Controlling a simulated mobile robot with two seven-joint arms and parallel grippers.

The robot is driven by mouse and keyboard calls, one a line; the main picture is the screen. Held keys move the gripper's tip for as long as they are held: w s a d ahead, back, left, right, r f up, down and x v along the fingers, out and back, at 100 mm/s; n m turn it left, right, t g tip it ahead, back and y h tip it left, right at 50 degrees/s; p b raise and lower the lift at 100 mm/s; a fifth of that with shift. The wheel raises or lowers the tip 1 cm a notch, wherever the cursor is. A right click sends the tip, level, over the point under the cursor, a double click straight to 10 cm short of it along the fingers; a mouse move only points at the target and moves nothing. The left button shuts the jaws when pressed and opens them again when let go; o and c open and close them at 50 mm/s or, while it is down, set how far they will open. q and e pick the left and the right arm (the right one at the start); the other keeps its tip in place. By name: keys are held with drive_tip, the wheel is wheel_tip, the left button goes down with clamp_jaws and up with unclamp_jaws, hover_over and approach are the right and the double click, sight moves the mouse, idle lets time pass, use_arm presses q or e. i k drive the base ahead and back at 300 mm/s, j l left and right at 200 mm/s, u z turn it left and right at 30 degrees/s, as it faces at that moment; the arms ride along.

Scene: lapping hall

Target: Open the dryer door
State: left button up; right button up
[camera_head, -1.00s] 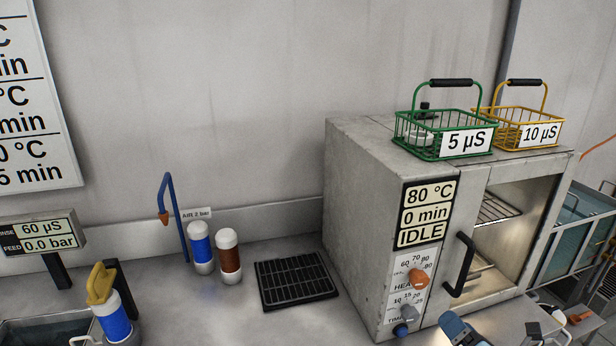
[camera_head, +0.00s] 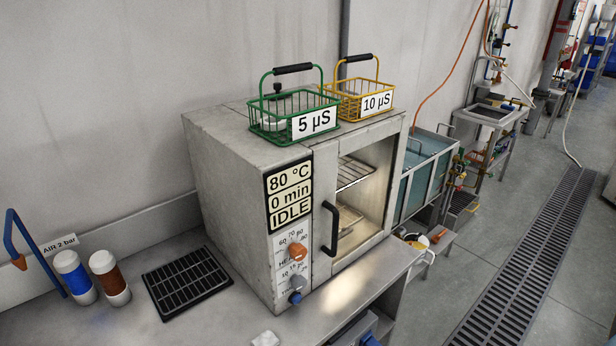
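The dryer (camera_head: 222,170) is a worn grey box on the bench, with a panel reading 80 °C, 0 min and IDLE. Its door (camera_head: 322,190) is on the front, right of the panel, and looks shut and flush. A black vertical bar handle (camera_head: 331,228) is on the door's left side. Lit wire racks show through the window (camera_head: 360,185). Nothing touches the handle. I cannot make out either gripper. A grey and blue part cut off at the bottom edge is too partial to identify.
A green basket (camera_head: 283,118) marked 5 µS and a yellow basket (camera_head: 366,103) marked 10 µS stand on the dryer. A black grate (camera_head: 187,283) and two capped bottles (camera_head: 108,278) are left of it. Open floor (camera_head: 480,240) lies right of the bench.

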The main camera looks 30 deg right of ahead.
sight(325, 216)
drive_tip(key=z, duration=1.35)
